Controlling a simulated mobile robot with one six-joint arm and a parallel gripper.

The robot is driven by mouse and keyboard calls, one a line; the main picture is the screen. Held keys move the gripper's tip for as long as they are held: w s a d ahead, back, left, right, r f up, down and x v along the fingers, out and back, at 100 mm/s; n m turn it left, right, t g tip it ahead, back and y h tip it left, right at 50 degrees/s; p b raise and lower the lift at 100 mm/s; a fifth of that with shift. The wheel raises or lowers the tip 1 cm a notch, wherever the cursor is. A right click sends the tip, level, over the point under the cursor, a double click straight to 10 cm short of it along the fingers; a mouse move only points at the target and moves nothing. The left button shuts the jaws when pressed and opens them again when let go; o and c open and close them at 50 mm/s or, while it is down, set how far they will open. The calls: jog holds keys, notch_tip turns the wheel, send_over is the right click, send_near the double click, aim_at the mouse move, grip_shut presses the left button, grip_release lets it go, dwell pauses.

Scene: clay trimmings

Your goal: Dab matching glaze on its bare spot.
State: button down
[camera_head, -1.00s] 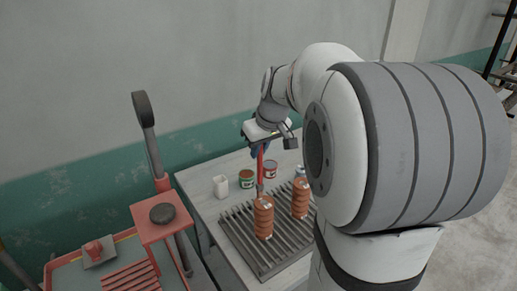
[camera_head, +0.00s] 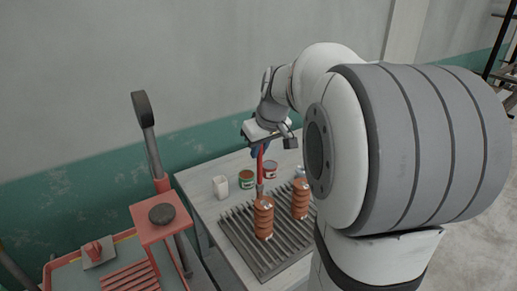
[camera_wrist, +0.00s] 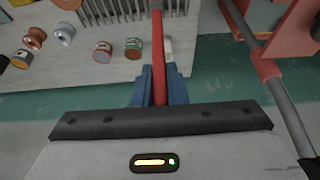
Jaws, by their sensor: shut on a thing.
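My gripper (camera_head: 261,147) is shut on a red-handled brush (camera_head: 260,166), held upright above the table. In the wrist view its blue fingers (camera_wrist: 159,90) press on both sides of the red handle (camera_wrist: 158,45). The brush's lower end is by the nearer ribbed terracotta piece (camera_head: 263,217); I cannot tell if they touch. A second terracotta piece (camera_head: 300,199) stands behind it to the right. Both have a pale patch near the top. Behind them stand a green-labelled tin (camera_head: 247,180), a red-labelled tin (camera_head: 271,170) and a pale tin (camera_head: 299,171), partly hidden by my arm.
The terracotta pieces stand on a slatted grey rack (camera_head: 243,246) on a pale table (camera_head: 203,204). A red-topped machine (camera_head: 162,228) with a long lever is close on the left. A wall is behind.

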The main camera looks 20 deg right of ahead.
jog(key=shift+r+p, duration=1.75)
jog(key=shift+r, duration=1.25)
jog(key=shift+f, duration=0.1)
